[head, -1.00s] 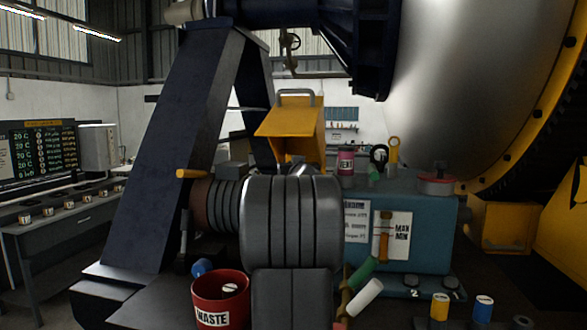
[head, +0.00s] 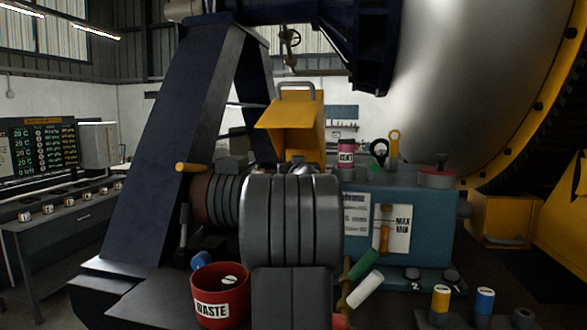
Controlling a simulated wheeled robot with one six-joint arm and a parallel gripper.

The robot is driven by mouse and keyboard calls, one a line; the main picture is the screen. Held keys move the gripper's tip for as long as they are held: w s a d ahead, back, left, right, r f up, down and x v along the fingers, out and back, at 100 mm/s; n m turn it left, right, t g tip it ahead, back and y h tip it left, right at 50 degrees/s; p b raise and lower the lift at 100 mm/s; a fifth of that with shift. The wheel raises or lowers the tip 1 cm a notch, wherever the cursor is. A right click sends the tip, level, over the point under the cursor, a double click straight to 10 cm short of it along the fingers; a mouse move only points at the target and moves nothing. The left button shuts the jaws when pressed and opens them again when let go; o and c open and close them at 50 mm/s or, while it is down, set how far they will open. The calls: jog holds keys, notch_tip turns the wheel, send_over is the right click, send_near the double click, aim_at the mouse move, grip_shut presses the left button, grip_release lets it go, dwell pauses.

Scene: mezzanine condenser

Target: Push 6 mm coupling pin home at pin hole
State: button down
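The yellow coupling guard (head: 296,115) is swung up over the gap between the ribbed motor (head: 216,200) on the left and the teal pump housing (head: 400,215) on the right. A large grey ribbed body, apparently my own arm, stands in front of that gap in the head view. The coupling, its pin hole and the 6 mm coupling pin are hidden; I cannot tell where the pin sits. My gripper is also hidden from view, so neither its fingers nor anything in them can be seen.
A red waste bucket (head: 220,295) stands at the lower left of the ribbed body. A green-handled tool (head: 364,264) and a white cylinder (head: 365,290) are at its right. Yellow-banded (head: 440,300) and blue-banded (head: 485,301) cylinders stand at lower right. A dark slanted support (head: 150,165) rises at left.

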jog(key=shift+f+b, duration=0.3)
jog(key=shift+f, duration=0.15)
jog(key=c, duration=1.1)
grip_release()
jog(key=shift+o, duration=0.2)
